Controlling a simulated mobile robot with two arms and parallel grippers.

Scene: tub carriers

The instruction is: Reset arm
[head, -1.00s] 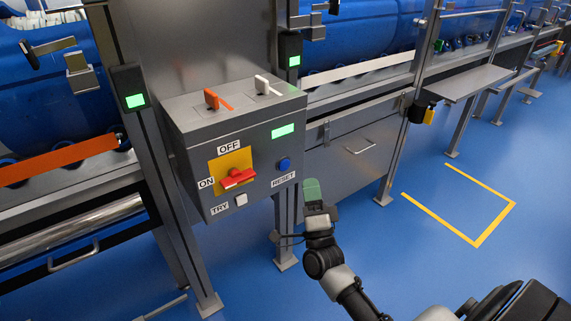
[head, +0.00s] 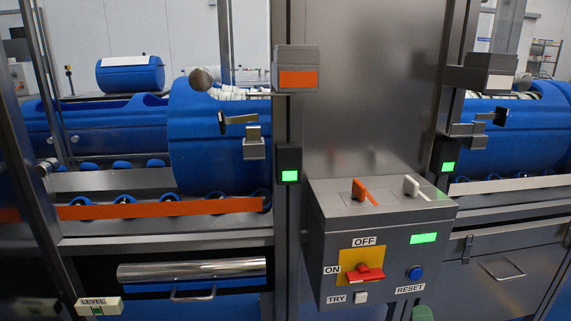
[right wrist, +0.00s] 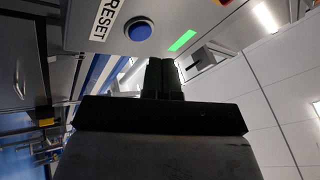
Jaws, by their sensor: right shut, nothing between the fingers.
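A grey control box (head: 330,238) stands at the lower middle right of the head view. Its front has a red rotary handle (head: 368,274) on a yellow plate, lying roughly level between the ON and OFF lettering, a blue button (head: 415,273) above the RESET label, and a pale TRY button (head: 361,297). The tip of my right gripper (head: 422,314) just shows as green at the bottom edge, below the RESET label. In the right wrist view the shut, empty fingers (right wrist: 164,76) are beside the blue button (right wrist: 138,30), apart from it in the picture. My left gripper is out of view.
An orange lever (head: 364,191) and a white lever (head: 415,187) stand on the box top. Green lights (head: 290,176) glow on the posts, and a green display (head: 423,239) is lit. Blue tubs (head: 210,140) lie on the conveyor behind, with an orange rail (head: 160,207) in front.

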